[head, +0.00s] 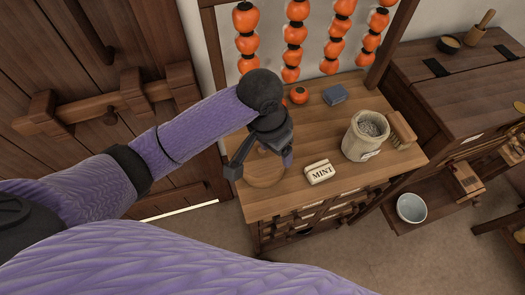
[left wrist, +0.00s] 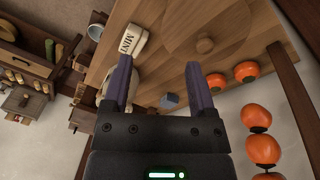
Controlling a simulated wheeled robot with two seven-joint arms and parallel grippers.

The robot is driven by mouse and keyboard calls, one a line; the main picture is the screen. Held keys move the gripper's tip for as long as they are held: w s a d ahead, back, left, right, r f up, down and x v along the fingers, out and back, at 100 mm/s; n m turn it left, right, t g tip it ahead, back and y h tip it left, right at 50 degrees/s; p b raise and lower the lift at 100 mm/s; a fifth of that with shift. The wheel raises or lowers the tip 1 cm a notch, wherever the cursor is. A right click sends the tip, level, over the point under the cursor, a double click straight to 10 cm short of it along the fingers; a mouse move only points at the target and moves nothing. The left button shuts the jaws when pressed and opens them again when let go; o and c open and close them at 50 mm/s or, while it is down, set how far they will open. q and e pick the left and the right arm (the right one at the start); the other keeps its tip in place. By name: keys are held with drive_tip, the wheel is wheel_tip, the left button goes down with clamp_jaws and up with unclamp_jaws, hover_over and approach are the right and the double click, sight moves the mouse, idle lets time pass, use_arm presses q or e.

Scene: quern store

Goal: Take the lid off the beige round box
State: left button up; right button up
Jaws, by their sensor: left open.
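The beige round box (head: 266,180) stands at the left end of the wooden counter, partly hidden behind my left gripper in the head view. In the left wrist view a round, wood-coloured lid with a small knob (left wrist: 205,45) shows, seen from above. Its colour is close to the counter's, so the seam between lid and box cannot be made out. My left gripper (head: 262,164) is open with nothing between its fingers, over the box in the head view. In the left wrist view the lid lies beyond the fingertips (left wrist: 157,64), to the right. My right gripper is not in view.
On the counter (head: 225,150) stand a block marked MINT (head: 320,172), a sack (head: 355,145), a brush (head: 402,128), a blue-grey block (head: 334,94) and a loose orange fruit (head: 299,95). Strings of orange fruit (head: 292,45) hang behind. A wooden door (head: 80,70) is at left.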

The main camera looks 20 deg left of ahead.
sight(262, 152)
use_arm(q)
drive_tip(key=w+a+r+n+y, duration=0.1)
drive_tip(key=w+a+r+y, duration=0.1)
drive_tip(key=w+a+r, duration=0.15)
drive_tip(key=shift+g, duration=0.3)
drive_tip(key=f+b, duration=0.1)
drive_tip(key=f, duration=0.4)
drive_tip(key=f+b, duration=0.1)
drive_tip(key=f, duration=0.3)
drive_tip(key=shift+w+a+f, duration=0.15)
drive_tip(key=shift+w+f, duration=0.05)
drive_tip(key=shift+f, duration=0.2)
clamp_jaws()
